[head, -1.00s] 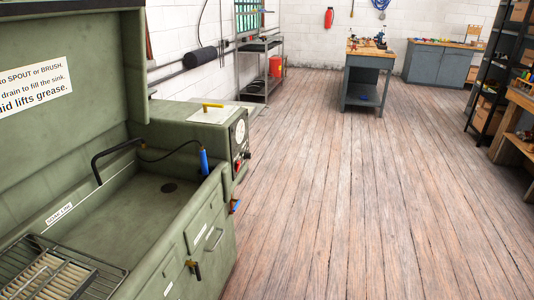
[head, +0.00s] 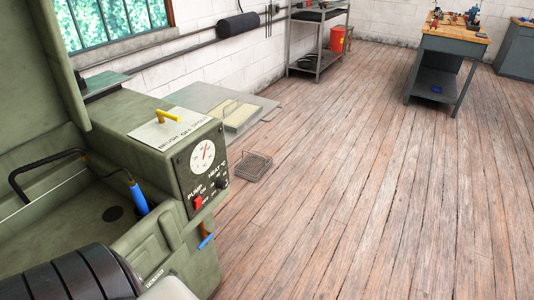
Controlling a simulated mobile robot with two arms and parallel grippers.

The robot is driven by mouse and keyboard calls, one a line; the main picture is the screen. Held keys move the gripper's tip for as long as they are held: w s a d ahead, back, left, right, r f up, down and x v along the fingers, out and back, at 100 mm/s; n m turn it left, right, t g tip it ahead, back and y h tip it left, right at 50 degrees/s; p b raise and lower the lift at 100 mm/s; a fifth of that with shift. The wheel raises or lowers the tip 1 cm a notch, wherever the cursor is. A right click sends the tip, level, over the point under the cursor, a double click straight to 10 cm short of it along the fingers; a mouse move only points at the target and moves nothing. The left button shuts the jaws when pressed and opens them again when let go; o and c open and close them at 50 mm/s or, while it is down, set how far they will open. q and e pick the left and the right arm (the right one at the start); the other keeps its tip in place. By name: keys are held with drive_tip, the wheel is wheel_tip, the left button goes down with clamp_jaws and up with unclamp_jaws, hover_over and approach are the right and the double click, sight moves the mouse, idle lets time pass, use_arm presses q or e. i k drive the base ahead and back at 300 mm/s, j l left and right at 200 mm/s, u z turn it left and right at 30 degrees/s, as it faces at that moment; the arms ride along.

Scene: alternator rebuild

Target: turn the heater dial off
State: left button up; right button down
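The heater dial (head: 222,184) is a small dark knob on the black control panel of the green parts washer (head: 140,135), left of centre in the head view. It sits under the "HEAT °C" label, right of the red pump switch (head: 197,202). A round white gauge (head: 202,156) with a red needle is above them. The dial's pointer is too small to read. Neither of my grippers shows; a black ribbed and pale part of my arm fills the bottom left corner, apart from the dial.
A yellow lever (head: 168,115) stands on top of the washer, and a blue brush (head: 138,198) is at the sink. A blue-handled valve (head: 206,240) sticks out below the panel. A wire basket (head: 252,167) lies on the floor beyond. The wooden floor (head: 370,210) to the right is clear.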

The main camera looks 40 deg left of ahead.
sight(221, 185)
drive_tip(key=i+u, duration=0.35)
drive_tip(key=i+l+u, duration=0.25)
drive_tip(key=i+u, duration=0.15)
drive_tip(key=i+l+u, duration=0.35)
drive_tip(key=i+j, duration=0.05)
